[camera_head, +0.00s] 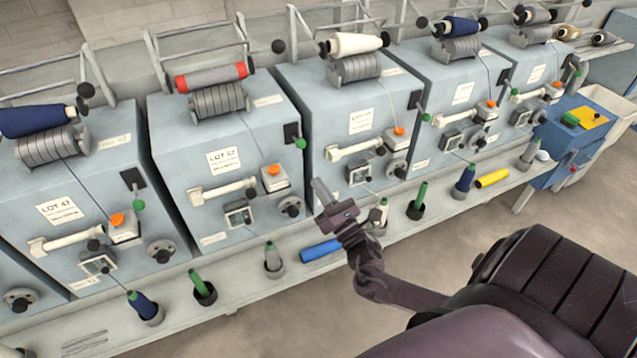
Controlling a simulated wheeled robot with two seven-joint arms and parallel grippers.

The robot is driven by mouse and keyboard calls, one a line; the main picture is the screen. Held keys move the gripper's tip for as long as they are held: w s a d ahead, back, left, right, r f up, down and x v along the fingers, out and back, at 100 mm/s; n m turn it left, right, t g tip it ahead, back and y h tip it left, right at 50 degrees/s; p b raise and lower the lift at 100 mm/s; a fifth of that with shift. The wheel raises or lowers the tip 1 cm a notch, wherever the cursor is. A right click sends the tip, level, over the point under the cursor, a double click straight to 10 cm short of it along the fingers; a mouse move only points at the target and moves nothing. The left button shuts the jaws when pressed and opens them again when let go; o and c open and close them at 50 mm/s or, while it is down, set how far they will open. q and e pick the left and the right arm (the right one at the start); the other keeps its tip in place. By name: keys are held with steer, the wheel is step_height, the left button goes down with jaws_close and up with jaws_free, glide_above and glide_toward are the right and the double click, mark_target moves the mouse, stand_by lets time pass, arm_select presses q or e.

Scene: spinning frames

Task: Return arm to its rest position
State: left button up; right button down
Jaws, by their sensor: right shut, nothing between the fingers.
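My right gripper (322,192) is shut and empty. It is raised in front of the third spinning unit (348,118), above the long shelf (235,292). My right arm reaches to it from the lower right, with its elbow bent. Whether the gripper touches the unit's front cannot be told from this view. My left arm and left gripper are not in view.
Near the gripper on the shelf are a blue cylinder (321,250), a grey cone (273,258) and a cream-tipped bobbin (382,210), partly behind my arm. Open floor (445,240) lies before the shelf.

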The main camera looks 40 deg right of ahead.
steer(key=s+f+m+g+h, duration=0.1)
steer(key=s+f+m+g, duration=0.3)
steer(key=f, duration=0.5)
steer(key=s+f+m+g, duration=0.25)
steer(key=f+m, duration=0.35)
steer(key=f, duration=0.4)
steer(key=s+f+m+g+h, duration=0.1)
steer(key=s+f+m+g, duration=0.25)
steer(key=f, duration=0.55)
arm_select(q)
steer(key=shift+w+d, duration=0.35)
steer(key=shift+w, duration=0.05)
arm_select(e)
steer(key=s+a+f+m+g+y, duration=0.1)
steer(key=s+a+f+m+g, duration=0.3)
steer(key=s, duration=0.6)
steer(key=s+a+f+m+g+y, duration=0.1)
steer(key=s+a+f+m+g, duration=0.3)
steer(key=s+f, duration=0.5)
steer(key=s+a+f+m+g, duration=0.3)
steer(key=s+a+f+m, duration=0.2)
steer(key=s, duration=0.6)
steer(key=shift+s+a+f+m+g+y, duration=0.2)
steer(key=shift+s+f+m+g+y, duration=0.2)
steer(key=shift+f+m, duration=0.4)
